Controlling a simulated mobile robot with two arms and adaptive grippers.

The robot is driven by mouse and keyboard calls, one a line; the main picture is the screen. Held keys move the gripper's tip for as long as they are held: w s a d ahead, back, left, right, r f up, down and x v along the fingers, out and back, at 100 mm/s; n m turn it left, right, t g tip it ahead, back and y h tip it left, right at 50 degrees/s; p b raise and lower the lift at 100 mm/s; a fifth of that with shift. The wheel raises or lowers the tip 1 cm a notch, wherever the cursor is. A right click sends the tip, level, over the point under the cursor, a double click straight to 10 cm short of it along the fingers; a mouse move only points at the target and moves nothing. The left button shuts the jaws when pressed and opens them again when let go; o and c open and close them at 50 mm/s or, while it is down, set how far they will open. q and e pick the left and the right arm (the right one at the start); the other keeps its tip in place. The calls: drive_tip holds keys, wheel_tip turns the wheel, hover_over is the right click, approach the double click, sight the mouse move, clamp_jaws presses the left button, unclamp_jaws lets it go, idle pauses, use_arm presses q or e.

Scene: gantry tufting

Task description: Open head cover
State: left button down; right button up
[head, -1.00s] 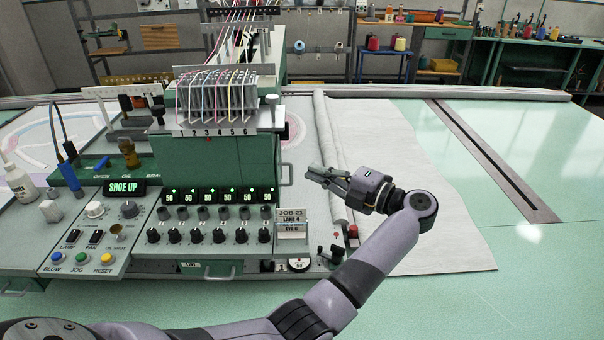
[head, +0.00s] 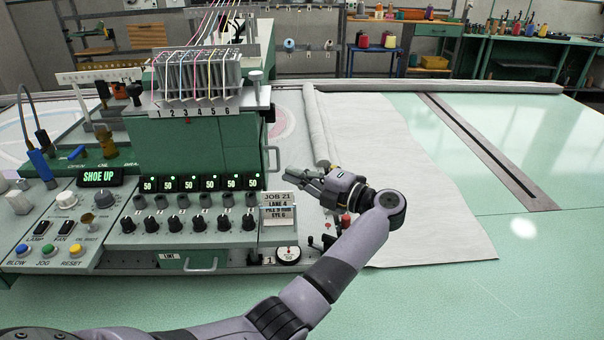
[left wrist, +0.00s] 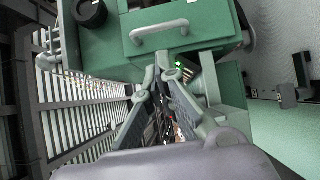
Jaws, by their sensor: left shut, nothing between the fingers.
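The tufting head is a green box (head: 195,148) with a numbered thread rack on top, at the left of the head view. A pale handle (head: 273,159) stands at its right side. In the left wrist view a pale bar handle (left wrist: 159,30) sits on a green panel (left wrist: 200,18), which looks closed. My left gripper (head: 294,173) is shut and empty, just right of the head and a little below the side handle. In the left wrist view its fingertips (left wrist: 157,78) lie below the bar handle, apart from it. My right gripper is out of view.
The control panel with dials and a SHOE UP display (head: 101,177) fills the front left. A job card (head: 278,208) stands close below my gripper. A grey cloth (head: 390,170) with a rolled edge lies to the right. The green table (head: 540,270) is clear at front right.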

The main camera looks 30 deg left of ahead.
sight(264, 162)
use_arm(q)
drive_tip(key=shift+w+a+p, duration=0.15)
drive_tip(key=shift+a+p, duration=0.25)
drive_tip(key=shift+a, duration=1.15)
drive_tip(key=shift+w+a+p, duration=0.15)
drive_tip(key=shift+a+p, duration=0.25)
drive_tip(key=shift+a, duration=1.1)
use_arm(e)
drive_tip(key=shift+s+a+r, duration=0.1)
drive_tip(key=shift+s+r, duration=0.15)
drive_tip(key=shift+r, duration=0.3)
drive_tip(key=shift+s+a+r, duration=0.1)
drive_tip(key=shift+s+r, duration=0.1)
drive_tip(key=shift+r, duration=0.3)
use_arm(q)
drive_tip(key=shift+d, duration=0.1)
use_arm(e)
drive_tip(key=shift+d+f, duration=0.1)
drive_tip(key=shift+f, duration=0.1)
